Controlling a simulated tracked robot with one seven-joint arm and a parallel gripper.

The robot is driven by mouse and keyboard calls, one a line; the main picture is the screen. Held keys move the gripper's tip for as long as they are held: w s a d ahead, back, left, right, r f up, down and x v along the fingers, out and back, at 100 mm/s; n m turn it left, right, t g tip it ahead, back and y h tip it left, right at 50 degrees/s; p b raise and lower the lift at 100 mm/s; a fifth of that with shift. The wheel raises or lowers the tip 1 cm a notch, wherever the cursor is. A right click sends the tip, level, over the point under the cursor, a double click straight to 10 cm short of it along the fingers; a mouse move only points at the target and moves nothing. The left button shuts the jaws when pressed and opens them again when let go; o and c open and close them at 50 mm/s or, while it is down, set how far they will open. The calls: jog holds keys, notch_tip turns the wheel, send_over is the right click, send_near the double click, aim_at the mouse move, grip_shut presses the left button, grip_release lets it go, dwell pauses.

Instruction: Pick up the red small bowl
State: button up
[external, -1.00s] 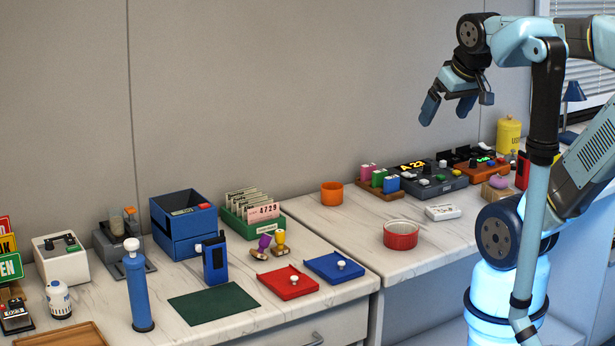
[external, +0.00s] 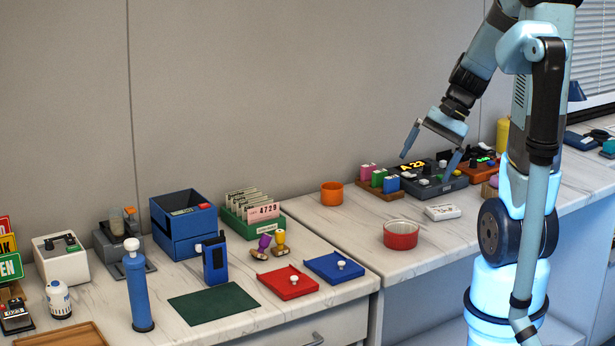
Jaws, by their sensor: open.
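The red small bowl (external: 401,240) stands upright on the right counter, near its front edge. It looks empty, with a pale inside. My gripper (external: 428,166) is open and empty, with its two fingers spread wide and pointing down. In the picture it is above and a little to the right of the bowl, clearly apart from it. The right finger appears in front of the dark control box.
An orange cup (external: 331,194) stands behind and left of the bowl. A white device (external: 442,212) lies close to its right. A dark control box (external: 434,180) and a brown rack of coloured blocks (external: 379,187) stand behind. The counter left of the bowl is clear.

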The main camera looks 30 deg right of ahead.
jog(key=w+d+f+m+t+y, duration=0.35)
jog(key=w+d+f+m, duration=0.2)
jog(key=f+m, duration=0.35)
jog(key=m+t, duration=0.5)
jog(key=m, duration=0.4)
send_near(401, 235)
jog(key=d, duration=0.2)
jog(key=d+r, duration=0.1)
jog(key=d, duration=0.2)
jog(key=shift+d+f+m+t+h, duration=0.15)
jog(key=shift+f+m+t+h, duration=0.1)
jog(key=shift+f+m+t, duration=0.2)
jog(key=x, duration=0.8)
jog(key=shift+f, duration=0.1)
jog(key=shift+f+x, duration=0.2)
jog(key=shift+x, duration=1.15)
jog(key=shift+f+x, duration=0.15)
jog(key=shift+x, duration=1.2)
jog(key=shift+s, duration=0.2)
jog(key=c, duration=0.8)
jog(key=shift+o, duration=0.2)
jog(key=shift+r, duration=0.15)
